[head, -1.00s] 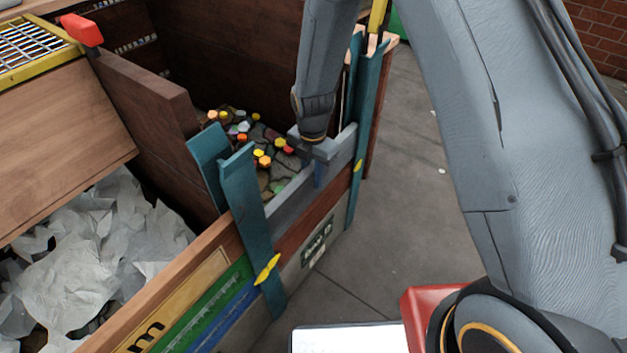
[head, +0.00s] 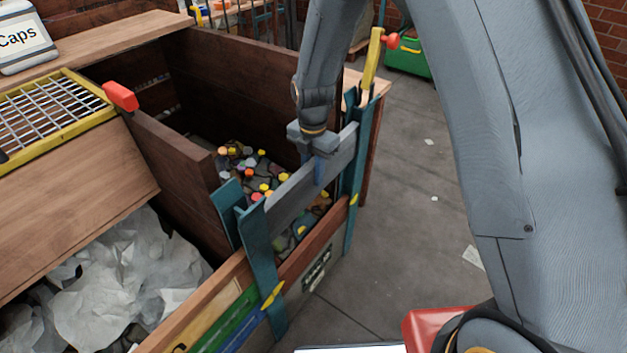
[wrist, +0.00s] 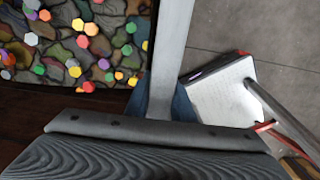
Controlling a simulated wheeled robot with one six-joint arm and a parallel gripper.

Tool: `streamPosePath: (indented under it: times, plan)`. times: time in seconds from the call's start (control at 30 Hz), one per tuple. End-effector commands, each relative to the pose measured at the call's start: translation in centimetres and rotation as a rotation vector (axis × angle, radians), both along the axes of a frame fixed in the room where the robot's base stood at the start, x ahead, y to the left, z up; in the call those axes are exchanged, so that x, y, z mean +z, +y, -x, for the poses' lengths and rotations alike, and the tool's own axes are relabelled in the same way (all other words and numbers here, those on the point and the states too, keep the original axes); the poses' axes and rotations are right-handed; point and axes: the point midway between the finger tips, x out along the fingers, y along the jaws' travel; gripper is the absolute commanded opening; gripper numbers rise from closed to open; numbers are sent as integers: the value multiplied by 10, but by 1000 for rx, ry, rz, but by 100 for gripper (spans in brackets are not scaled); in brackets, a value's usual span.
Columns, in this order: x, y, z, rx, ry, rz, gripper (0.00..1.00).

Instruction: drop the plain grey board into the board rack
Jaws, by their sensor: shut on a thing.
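The plain grey board (head: 289,199) stands on edge across the front opening of the caps bin, its ends at the two teal slotted posts. The left post (head: 260,262) and the right post (head: 357,185) flank it. My gripper (head: 319,170) is shut on the board's upper edge, right of its middle. A gap under the board shows the caps behind it. In the wrist view the board (wrist: 173,50) runs upward from between the blue fingers, with caps on its left and floor on its right. I cannot make out a board rack for certain.
Colourful caps (head: 265,178) fill the bin behind the board. A brown divider (head: 170,165) separates it from crumpled white paper (head: 120,275) at left. A yellow lever (head: 372,58) rises by the right post. Open floor (head: 430,190) lies to the right.

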Motion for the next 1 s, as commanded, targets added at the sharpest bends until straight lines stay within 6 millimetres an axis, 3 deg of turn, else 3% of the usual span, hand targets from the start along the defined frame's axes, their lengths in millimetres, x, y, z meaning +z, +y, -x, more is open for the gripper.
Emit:
streamPosePath:
  times: [0.03, 1.0]
  plan:
    - [15, 0, 0, 0, -4, -2, 0]
    - [186, 0, -1, 0, -5, -1, 0]
